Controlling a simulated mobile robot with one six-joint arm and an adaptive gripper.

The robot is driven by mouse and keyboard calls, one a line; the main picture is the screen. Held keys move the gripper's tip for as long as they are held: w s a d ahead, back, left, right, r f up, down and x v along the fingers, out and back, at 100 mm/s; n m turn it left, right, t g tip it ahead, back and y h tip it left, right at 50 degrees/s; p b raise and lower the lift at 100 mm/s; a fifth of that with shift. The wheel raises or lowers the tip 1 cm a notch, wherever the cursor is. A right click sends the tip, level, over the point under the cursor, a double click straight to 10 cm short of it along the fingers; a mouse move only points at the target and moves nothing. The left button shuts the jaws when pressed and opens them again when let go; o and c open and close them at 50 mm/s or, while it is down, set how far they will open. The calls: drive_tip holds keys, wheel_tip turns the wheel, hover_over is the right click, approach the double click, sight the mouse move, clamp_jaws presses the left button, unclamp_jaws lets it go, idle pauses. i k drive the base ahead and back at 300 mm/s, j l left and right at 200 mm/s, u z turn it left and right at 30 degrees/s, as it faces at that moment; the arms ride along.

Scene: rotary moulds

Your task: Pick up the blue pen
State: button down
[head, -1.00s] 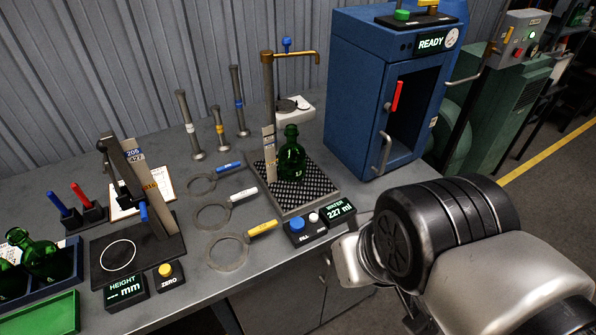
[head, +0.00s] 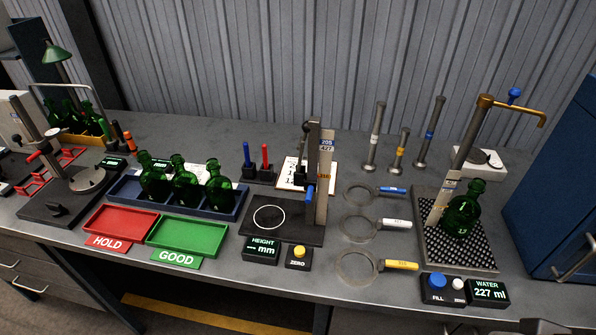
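The blue pen (head: 247,155) stands upright in a small black holder (head: 249,173), left of the height gauge on the bench. The red pen (head: 265,157) stands upright just to its right in a similar black holder. Nothing touches the visible upper part of the blue pen; its lower end is hidden in the holder. My gripper is not in view; only a sliver of what may be my arm shows at the bottom right edge.
The height gauge (head: 322,175) stands right of the pens, a clipboard (head: 291,177) behind it. A blue rack (head: 226,208) with green bottles stands left of the pens, behind red (head: 121,222) and green (head: 187,236) trays. Ring gauges (head: 359,227) lie to the right.

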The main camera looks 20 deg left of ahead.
sight(245, 145)
drive_tip(key=j+u, duration=0.15)
drive_tip(key=u, duration=0.2)
drive_tip(key=j+u, duration=0.15)
drive_tip(key=u, duration=0.15)
drive_tip(key=j+u, duration=0.1)
drive_tip(key=u, duration=0.25)
drive_tip(key=i+j, duration=0.55)
drive_tip(key=j, duration=0.15)
